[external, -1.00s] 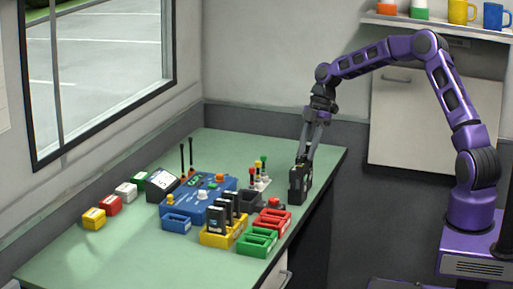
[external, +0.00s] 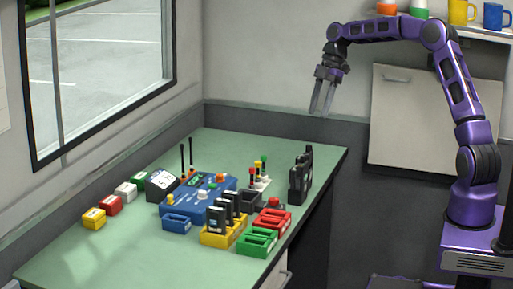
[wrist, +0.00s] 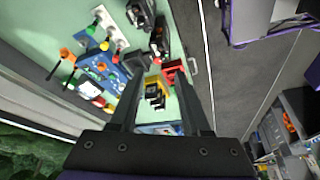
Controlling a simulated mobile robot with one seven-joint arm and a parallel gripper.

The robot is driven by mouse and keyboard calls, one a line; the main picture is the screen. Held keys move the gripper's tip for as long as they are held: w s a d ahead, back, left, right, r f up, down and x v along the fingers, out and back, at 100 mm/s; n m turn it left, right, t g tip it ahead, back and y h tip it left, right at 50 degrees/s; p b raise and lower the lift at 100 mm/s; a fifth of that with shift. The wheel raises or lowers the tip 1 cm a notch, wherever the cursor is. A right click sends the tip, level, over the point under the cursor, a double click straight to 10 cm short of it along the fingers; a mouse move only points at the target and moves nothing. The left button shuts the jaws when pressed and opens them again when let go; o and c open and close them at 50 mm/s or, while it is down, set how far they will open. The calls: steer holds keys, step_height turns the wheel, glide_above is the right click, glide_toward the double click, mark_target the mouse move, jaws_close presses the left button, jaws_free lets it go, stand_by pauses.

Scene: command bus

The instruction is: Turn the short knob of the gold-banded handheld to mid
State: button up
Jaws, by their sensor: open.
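My gripper (external: 322,100) is open and empty, raised in the air above the far right end of the green table. Black handhelds (external: 300,178) stand upright below it near the table's right edge. More dark handhelds (external: 226,209) stand in the yellow tray (external: 222,238) at the front. No gold band or short knob can be made out at this size. In the wrist view the open fingers (wrist: 168,95) frame the yellow tray (wrist: 157,92), and dark handhelds (wrist: 158,38) show at the top.
A blue console (external: 185,208) with knobs sits mid-table. Red (external: 272,221) and green (external: 257,242) trays are at the front right. Colour-topped levers (external: 260,175) stand behind. Small coloured boxes (external: 112,205) line the left. The table's far end is clear.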

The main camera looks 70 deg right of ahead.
steer(key=shift+v, duration=2.35)
steer(key=w+a+n+g+h+b, duration=0.2)
steer(key=w+a+n+h, duration=0.15)
steer(key=a, duration=0.35)
steer(key=shift+h, duration=0.25)
step_height(320, 180, down, 16)
steer(key=b, duration=0.3)
steer(key=shift+s+f, duration=0.1)
jaws_close()
